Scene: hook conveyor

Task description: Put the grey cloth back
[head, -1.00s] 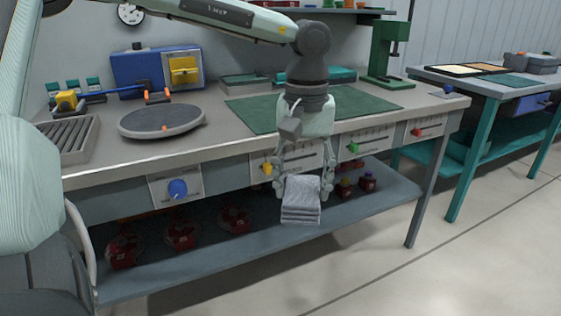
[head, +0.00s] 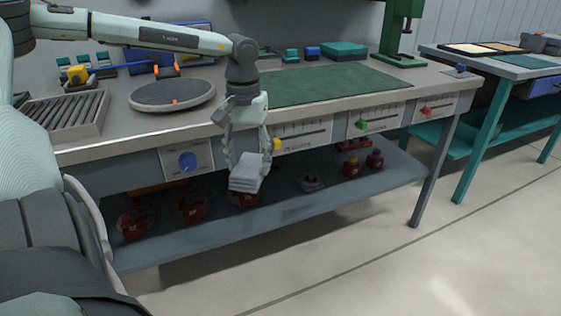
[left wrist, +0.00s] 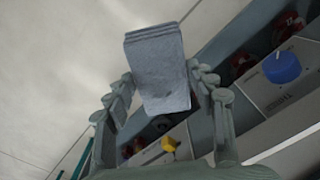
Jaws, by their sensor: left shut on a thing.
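The grey cloth (head: 246,172) is a folded stack held in my left gripper (head: 245,158), in front of the workbench's front edge and the lower shelf. In the left wrist view the cloth (left wrist: 158,70) sits between the two fingers of the gripper (left wrist: 165,92), with its layered folded edge showing. The cloth is tilted and hangs clear of the shelf in the picture. My right gripper is in neither view.
The bench has a green mat (head: 330,86), a round grey turntable (head: 172,95) and a roller tray (head: 70,113) on top. Its lower shelf (head: 300,207) holds several red items, with bare room at its front. A teal table (head: 490,68) stands at right. The floor in front is clear.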

